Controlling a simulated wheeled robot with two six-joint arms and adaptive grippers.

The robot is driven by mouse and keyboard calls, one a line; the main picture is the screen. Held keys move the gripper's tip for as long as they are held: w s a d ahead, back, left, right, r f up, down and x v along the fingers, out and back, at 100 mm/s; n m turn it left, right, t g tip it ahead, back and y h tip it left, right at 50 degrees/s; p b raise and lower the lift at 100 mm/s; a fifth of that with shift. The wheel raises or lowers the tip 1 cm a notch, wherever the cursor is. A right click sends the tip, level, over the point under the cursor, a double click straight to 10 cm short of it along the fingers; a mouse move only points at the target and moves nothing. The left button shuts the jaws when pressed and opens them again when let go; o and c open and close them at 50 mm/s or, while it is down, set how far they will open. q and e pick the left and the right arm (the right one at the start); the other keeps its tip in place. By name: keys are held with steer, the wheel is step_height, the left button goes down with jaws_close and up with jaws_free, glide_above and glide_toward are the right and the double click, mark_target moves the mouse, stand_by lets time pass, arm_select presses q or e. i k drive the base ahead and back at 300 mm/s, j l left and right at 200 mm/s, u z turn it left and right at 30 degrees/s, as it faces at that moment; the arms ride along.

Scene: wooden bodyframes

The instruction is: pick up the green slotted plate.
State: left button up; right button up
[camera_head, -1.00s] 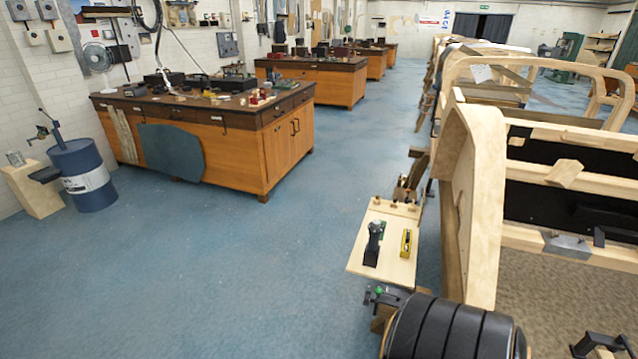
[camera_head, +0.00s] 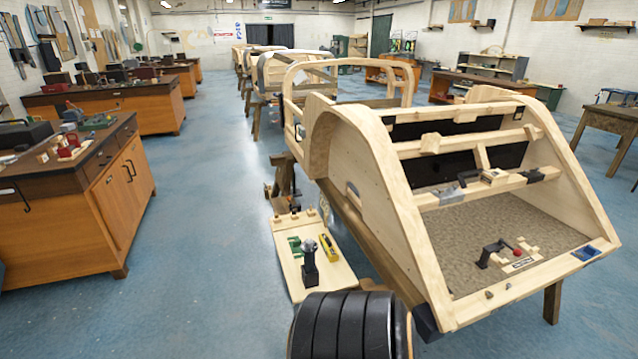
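A green piece with gaps in it (camera_head: 295,246), which looks like the green slotted plate, lies on a pale wooden board (camera_head: 289,272) beside the wooden bodyframe. A black upright tool (camera_head: 309,268) stands just in front and to the right of it and may cover part of it. A yellow tool (camera_head: 327,246) lies to its right. The green piece is small here, so its slots are hard to make out. Neither of my grippers is in view.
A large wooden bodyframe (camera_head: 372,190) stands right of the board. A black ribbed cylinder (camera_head: 345,325) is close in front of the board. A wooden workbench (camera_head: 85,214) stands at left. Blue floor (camera_head: 205,225) is clear between bench and board.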

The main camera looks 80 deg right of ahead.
mark_target(294, 245)
steer(key=i+l+z, duration=0.2)
steer(key=z, duration=0.3)
steer(key=i+l+z, duration=0.15)
steer(key=i+z, duration=0.15)
steer(key=z, duration=0.2)
steer(key=i+z, duration=0.25)
steer(key=z, duration=0.25)
steer(key=i+j+z, duration=0.1)
steer(key=i+z, duration=0.2)
steer(key=z, duration=0.2)
steer(key=i+j+z, duration=0.15)
steer(key=z, duration=0.35)
steer(key=i+j+z, duration=0.25)
steer(key=z, duration=0.25)
